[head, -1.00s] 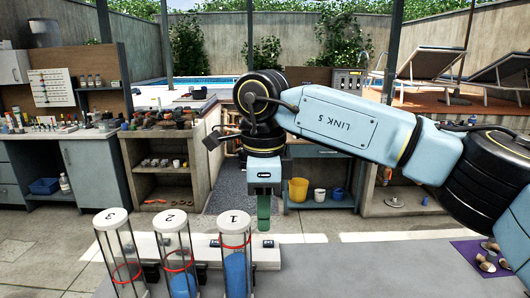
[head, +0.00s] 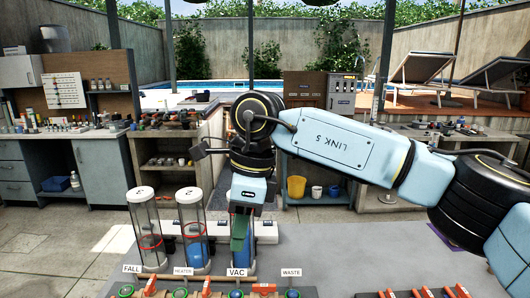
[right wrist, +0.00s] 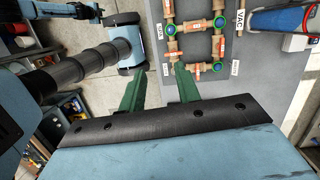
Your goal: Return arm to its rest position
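My right arm crosses the head view from the right edge, with its light-blue link marked LINK 5 (head: 342,152) at mid height. My right gripper (head: 240,240) hangs from it, pointing down, its green fingers in front of the rightmost clear cylinder (head: 247,258). In the right wrist view the gripper's two green fingers (right wrist: 160,72) stand apart with nothing between them. I cannot tell from the head view how close the fingers are to the cylinder.
Clear cylinders with red rings (head: 193,243) stand on the grey bench (head: 340,255). Copper pipes with valves (head: 205,285) lie along its front, beside FALL, HEATER, VAC and WASTE labels. A yellow bucket (head: 296,187) stands behind.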

